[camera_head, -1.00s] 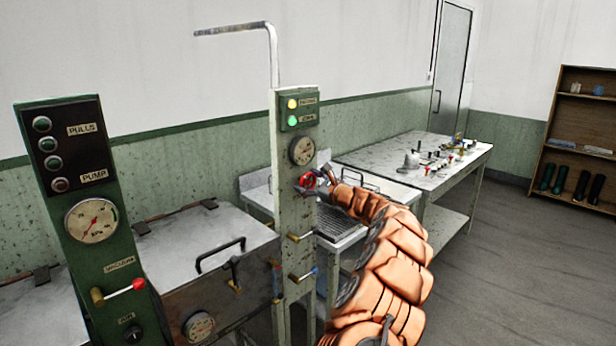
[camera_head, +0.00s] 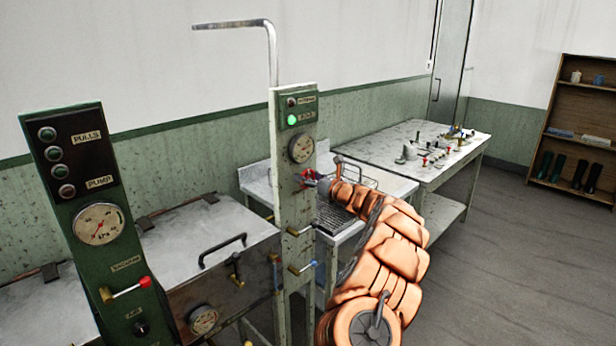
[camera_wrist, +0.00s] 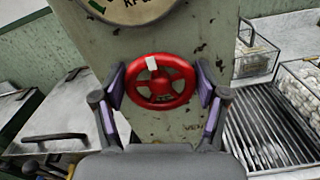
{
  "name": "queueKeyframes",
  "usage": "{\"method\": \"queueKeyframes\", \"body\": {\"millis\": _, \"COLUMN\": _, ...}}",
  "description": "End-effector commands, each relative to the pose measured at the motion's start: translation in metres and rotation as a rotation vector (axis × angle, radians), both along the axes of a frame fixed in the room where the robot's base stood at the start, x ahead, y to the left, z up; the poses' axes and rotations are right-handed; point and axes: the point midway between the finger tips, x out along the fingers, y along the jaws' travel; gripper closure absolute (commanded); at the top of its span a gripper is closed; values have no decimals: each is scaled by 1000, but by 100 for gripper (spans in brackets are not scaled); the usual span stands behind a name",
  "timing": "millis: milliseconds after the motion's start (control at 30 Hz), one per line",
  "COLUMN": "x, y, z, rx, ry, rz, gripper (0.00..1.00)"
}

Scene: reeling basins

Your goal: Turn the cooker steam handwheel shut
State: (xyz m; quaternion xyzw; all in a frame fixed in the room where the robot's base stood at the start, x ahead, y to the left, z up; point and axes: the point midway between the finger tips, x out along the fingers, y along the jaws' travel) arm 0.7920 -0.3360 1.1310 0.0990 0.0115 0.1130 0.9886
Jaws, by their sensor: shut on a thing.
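The red handwheel (camera_wrist: 160,82) is on the face of the pale post (camera_head: 292,210), below a round gauge (camera_head: 301,149). In the wrist view it has a white mark near the top of its rim. It shows only partly in the head view (camera_head: 305,177), behind my gripper. My gripper (camera_wrist: 161,86) has its two purple-padded fingers on the left and right sides of the wheel and is shut on it. Above the gauge, the green lamp (camera_head: 292,120) is lit and the upper lamp (camera_head: 292,102) is dark.
A green panel (camera_head: 85,190) with a gauge and red-tipped lever stands at left. Lidded metal basins (camera_head: 190,240) lie between panel and post. Small levers (camera_head: 300,267) stick out lower on the post. A table (camera_head: 455,148) and shelf (camera_head: 585,125) stand beyond; open floor lies right.

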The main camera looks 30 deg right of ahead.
Motion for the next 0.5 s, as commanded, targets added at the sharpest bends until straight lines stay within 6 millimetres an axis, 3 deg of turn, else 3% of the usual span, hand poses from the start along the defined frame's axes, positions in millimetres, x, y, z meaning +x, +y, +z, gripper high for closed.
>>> {"method": "queueKeyframes", "body": {"millis": 467, "x": 0, "y": 0, "z": 0, "rx": 13, "ry": 2, "rz": 0, "gripper": 62}}
{"method": "queueKeyframes", "body": {"millis": 500, "x": 0, "y": 0, "z": 0, "rx": 13, "ry": 2, "rz": 0, "gripper": 23}}
